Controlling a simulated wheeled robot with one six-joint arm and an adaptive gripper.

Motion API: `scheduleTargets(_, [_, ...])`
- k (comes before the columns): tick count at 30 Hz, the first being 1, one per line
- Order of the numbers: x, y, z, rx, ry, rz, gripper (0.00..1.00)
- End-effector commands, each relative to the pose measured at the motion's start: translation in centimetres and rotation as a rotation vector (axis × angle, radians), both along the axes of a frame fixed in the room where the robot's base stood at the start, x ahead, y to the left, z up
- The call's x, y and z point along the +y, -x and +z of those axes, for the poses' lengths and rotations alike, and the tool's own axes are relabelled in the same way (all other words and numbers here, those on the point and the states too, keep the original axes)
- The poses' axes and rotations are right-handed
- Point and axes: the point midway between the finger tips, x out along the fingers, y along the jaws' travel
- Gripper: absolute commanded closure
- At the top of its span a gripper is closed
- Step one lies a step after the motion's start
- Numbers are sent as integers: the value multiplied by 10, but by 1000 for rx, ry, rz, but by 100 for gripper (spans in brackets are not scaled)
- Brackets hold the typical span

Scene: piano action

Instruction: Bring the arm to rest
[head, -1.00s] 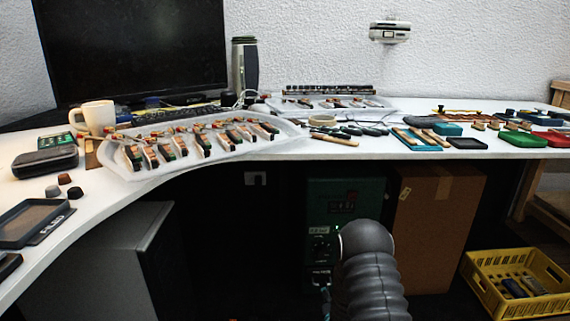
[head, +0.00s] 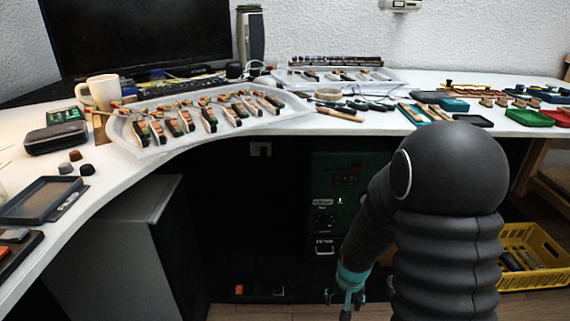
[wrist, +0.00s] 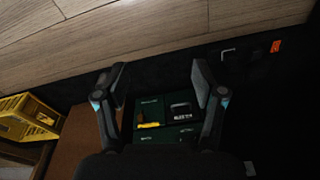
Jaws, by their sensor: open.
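My gripper (head: 346,296) hangs low in front of the desk in the head view, below the desk top, with my dark ribbed arm folded above it at the right. In the wrist view my gripper (wrist: 155,88) has its two fingers spread wide apart, with nothing between them. The fingers are apart from everything around them. Beyond them the wrist view shows a dark green box (wrist: 165,120) under the desk.
The white curved desk (head: 190,165) holds a tray of piano parts (head: 150,151), a mug (head: 103,91) and tools. Below stand a grey cabinet (head: 125,240), the green box (head: 330,195) and a yellow crate (head: 535,272). Wooden floor shows in front.

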Motion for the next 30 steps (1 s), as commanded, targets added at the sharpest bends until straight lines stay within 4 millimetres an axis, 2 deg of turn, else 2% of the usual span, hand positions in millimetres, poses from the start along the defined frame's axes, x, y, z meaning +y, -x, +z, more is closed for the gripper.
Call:
scheduleTargets(1, [0, 9, 24, 11, 3, 25, 31])
scheduleTargets(3, [0, 24, 49, 38, 7, 61, 31])
scheduleTargets(12, [0, 88, 150, 91, 17, 177, 31])
scheduleTargets(21, [0, 143, 236, 30, 28, 220, 31])
scheduleTargets(30, [1, 172, 314, -190, 52, 215, 31])
